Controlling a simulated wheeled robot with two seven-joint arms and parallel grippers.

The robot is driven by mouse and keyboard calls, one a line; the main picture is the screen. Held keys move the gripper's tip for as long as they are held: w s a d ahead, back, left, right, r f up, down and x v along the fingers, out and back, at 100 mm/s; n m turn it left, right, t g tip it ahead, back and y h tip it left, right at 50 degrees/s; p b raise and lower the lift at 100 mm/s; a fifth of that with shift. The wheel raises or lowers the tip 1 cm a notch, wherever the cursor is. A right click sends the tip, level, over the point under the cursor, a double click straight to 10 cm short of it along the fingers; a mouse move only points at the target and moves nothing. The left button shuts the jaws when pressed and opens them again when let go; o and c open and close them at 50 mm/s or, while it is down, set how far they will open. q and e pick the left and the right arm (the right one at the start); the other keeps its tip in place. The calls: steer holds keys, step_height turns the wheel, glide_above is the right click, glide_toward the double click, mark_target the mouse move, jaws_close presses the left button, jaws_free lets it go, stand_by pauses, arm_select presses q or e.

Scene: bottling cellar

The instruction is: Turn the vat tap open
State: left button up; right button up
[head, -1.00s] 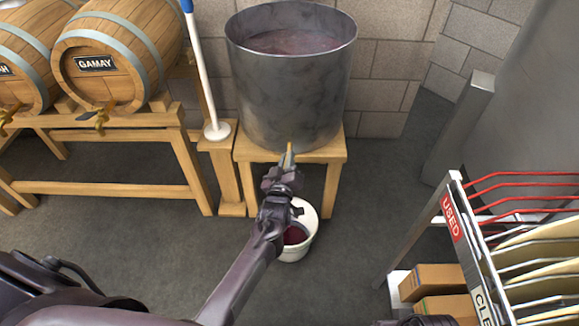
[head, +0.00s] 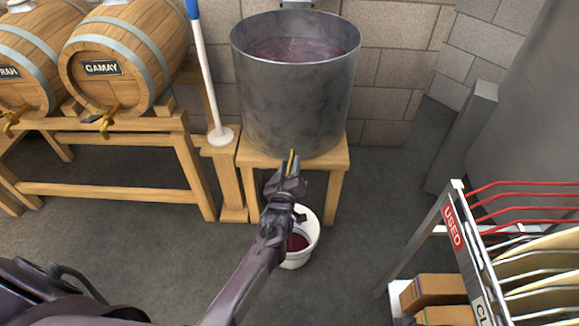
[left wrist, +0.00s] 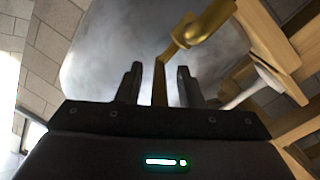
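The steel vat (head: 295,100) holds dark red liquid and stands on a wooden stand. Its brass tap (head: 291,157) shows in the head view as a thin piece just beyond my left gripper (head: 290,170). In the left wrist view the tap body (left wrist: 205,27) is at the upper right. Its thin lever (left wrist: 160,82) hangs down between the two dark fingers of my left gripper (left wrist: 159,85). The fingers are apart, with a gap showing on each side of the lever. My right gripper is not in view.
A white bucket (head: 311,228) with red liquid stands on the floor below, partly hidden by my left arm. Barrels on a wooden rack (head: 100,190) and a blue-and-white pole (head: 204,80) stand left. A wire rack (head: 455,225) labelled USED is at right.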

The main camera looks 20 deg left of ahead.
arm_select(q)
steer(key=s+d+p, duration=0.1)
steer(key=s, duration=0.6)
steer(key=shift+s+d+p, duration=0.3)
steer(key=shift+s, duration=0.05)
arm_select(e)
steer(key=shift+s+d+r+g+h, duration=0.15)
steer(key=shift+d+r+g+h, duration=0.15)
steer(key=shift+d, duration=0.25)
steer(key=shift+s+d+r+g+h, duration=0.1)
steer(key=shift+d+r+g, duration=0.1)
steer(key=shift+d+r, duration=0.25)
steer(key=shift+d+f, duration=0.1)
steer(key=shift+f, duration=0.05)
